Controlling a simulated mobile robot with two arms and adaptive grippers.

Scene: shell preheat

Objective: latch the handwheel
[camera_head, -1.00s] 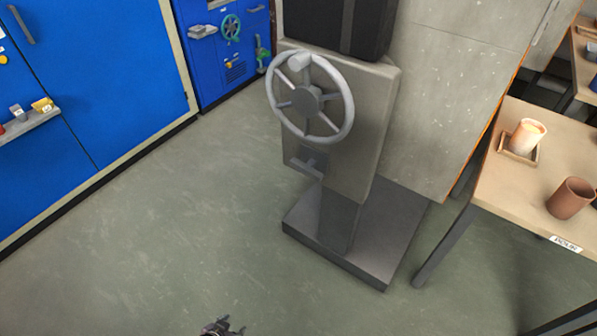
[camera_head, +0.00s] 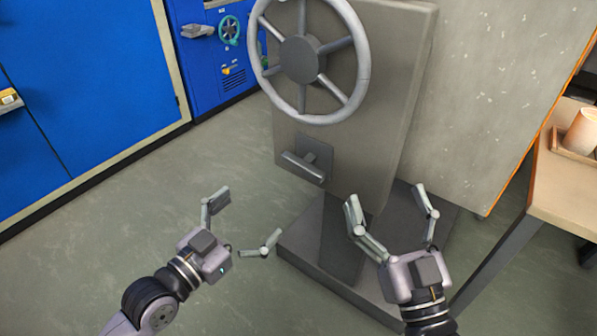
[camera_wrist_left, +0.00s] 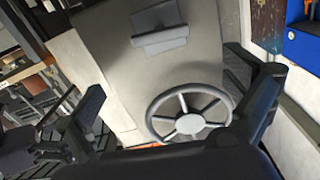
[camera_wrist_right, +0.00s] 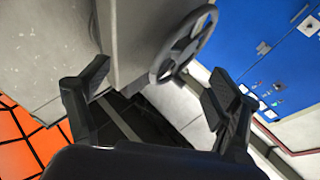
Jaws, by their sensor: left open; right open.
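The grey handwheel (camera_head: 303,58) is mounted on the front of a grey pedestal, its top rim cut off in the head view. Below it, a small plate carries a horizontal bar handle (camera_head: 303,166). My left gripper (camera_head: 246,218) is open and empty, below and left of the handle, apart from it. My right gripper (camera_head: 388,202) is open and empty, right of and below the handle, in front of the pedestal's lower part. The wheel (camera_wrist_left: 190,123) and handle (camera_wrist_left: 160,40) show in the left wrist view. The wheel (camera_wrist_right: 190,45) shows partly in the right wrist view.
The pedestal (camera_head: 405,100) stands on a dark base plate (camera_head: 300,245). Blue cabinets (camera_head: 85,90) line the left. A wooden table (camera_head: 560,190) with a cup (camera_head: 582,130) stands at right. The floor (camera_head: 120,235) at left is clear.

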